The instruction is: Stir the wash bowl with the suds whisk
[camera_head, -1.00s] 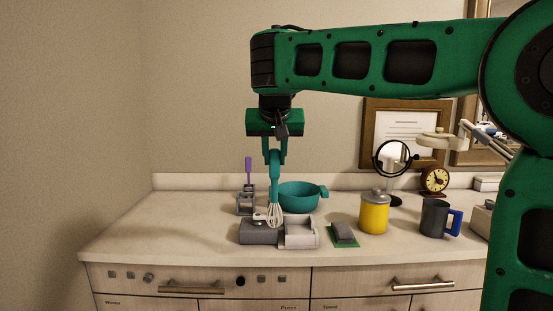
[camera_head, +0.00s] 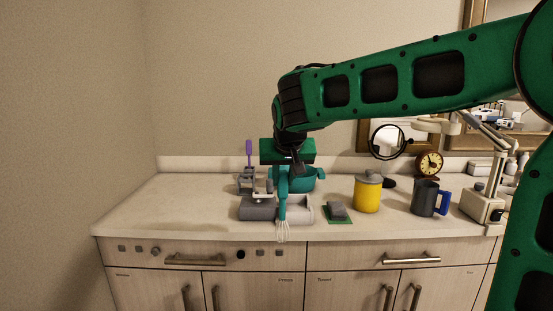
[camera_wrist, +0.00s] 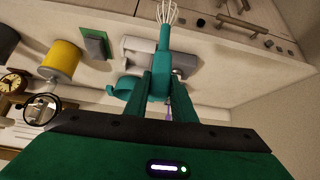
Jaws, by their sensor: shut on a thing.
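My gripper (camera_head: 283,172) is shut on the suds whisk, which has a teal handle (camera_head: 282,198) and pale wire loops (camera_head: 283,231). The whisk hangs wires-down, and in the head view its loops overlap the counter's front edge. The wrist view shows the handle (camera_wrist: 161,62) between the fingers and the loops (camera_wrist: 167,12) pointing away from my gripper. The teal wash bowl (camera_head: 306,184) stands on the counter behind the whisk, partly hidden by my gripper. It also shows in the wrist view (camera_wrist: 127,88), beside a finger. The whisk is apart from the bowl.
A dark grey block (camera_head: 257,209) and a pale grey tray (camera_head: 303,211) sit before the bowl. A grey rack (camera_head: 246,184) with a purple-handled tool is at left. The counter's left end is clear.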

